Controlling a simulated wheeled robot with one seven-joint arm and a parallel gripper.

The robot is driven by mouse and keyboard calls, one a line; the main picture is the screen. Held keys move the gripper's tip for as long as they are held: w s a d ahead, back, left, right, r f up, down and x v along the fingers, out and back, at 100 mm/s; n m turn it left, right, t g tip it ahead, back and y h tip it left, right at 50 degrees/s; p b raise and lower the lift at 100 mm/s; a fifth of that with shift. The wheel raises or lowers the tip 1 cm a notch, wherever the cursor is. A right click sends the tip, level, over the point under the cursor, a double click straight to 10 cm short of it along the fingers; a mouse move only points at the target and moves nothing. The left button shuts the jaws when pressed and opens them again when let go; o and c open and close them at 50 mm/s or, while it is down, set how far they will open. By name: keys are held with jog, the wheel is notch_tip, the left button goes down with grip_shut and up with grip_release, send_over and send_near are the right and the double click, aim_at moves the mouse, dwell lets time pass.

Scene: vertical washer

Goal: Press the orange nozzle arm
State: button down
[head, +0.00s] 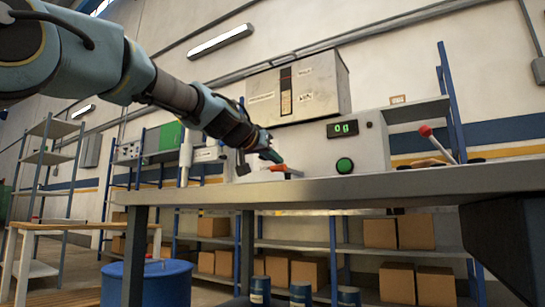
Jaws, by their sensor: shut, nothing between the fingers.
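A small orange piece, which looks like the nozzle arm (279,168), shows just above the tabletop, left of the machine's front panel. My gripper (272,156) is at the end of my arm, which reaches in from the upper left. It is shut and empty, and its tip points down and right just above the orange piece. I cannot tell whether the tip touches it. The lower side of the orange piece meets a grey part near the table edge, and its left end is partly hidden by the gripper.
The grey table (350,186) runs across to the right. A white control box (365,150) has a green button (344,165) and a display reading 0g (342,128). A lever with a red knob (426,131) stands at right. A blue drum (147,284) stands below left.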

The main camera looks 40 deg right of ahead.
jog(key=shift+w+d+f+y, duration=0.15)
jog(key=shift+f+y, duration=0.15)
jog(key=shift+f, duration=0.95)
jog(key=shift+a+r, duration=0.1)
jog(key=shift+a, duration=0.2)
jog(key=r+b+v, duration=0.1)
jog(key=v, duration=1)
jog(key=shift+d+r+b, duration=0.15)
jog(key=shift+r+b, duration=0.15)
jog(key=shift+b, duration=0.1)
